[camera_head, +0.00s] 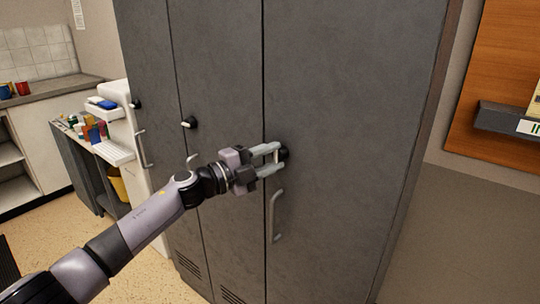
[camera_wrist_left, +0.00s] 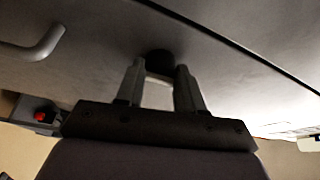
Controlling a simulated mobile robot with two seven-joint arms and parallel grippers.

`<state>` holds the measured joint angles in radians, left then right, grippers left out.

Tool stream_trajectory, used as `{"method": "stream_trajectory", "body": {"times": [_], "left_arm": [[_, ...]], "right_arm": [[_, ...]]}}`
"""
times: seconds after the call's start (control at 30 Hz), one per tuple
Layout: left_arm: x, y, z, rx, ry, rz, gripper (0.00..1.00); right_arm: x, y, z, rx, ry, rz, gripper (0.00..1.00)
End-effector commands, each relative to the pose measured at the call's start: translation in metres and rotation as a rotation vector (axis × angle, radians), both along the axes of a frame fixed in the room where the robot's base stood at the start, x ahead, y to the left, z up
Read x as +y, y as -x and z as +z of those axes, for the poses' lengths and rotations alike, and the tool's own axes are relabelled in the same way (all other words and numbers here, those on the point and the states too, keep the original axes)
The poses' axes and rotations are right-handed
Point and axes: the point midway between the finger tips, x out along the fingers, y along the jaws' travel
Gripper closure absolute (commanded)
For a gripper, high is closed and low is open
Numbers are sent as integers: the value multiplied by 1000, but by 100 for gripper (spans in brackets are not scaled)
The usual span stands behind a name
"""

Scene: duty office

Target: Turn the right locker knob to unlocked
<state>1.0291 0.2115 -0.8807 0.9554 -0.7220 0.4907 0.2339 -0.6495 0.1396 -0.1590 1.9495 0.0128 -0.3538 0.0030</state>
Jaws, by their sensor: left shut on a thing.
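The right locker door (camera_head: 345,130) is dark grey and closed. Its knob (camera_head: 284,153) is black and round, above the door's bar handle (camera_head: 275,215). My left gripper (camera_head: 279,158) reaches in from the left and is shut on the knob, with its fingers hiding part of it. In the left wrist view the dark knob (camera_wrist_left: 159,62) shows at the tips of my left gripper (camera_wrist_left: 160,75). The knob's pointing direction cannot be made out. My right gripper is not in view.
The middle locker's knob (camera_head: 189,123) is black with a pale pointer. A further knob (camera_head: 136,104) is on the left locker. A cart (camera_head: 98,140) with boxes and a counter (camera_head: 45,92) with mugs stand at left. A wooden board with a shelf (camera_head: 505,118) hangs at right.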

Motion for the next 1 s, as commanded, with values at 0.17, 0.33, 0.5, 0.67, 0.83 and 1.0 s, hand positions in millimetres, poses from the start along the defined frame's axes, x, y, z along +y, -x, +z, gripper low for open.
{"method": "stream_trajectory", "body": {"times": [0.17, 0.33, 0.5, 0.67, 0.83, 1.0], "left_arm": [[1, -1, 0, -13, -20, 3, 93], [1, -1, -1, -16, -23, 3, 93], [1, -1, 0, -16, -23, 3, 93], [1, -1, 0, -16, -22, 3, 38], [1, 0, 0, -15, -21, 2, 38], [3, 1, 0, -15, -21, 2, 38]], "right_arm": [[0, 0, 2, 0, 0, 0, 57], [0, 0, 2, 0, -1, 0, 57], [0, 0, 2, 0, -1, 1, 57], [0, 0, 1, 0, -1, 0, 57], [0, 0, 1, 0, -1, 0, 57], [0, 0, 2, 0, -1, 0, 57]]}}
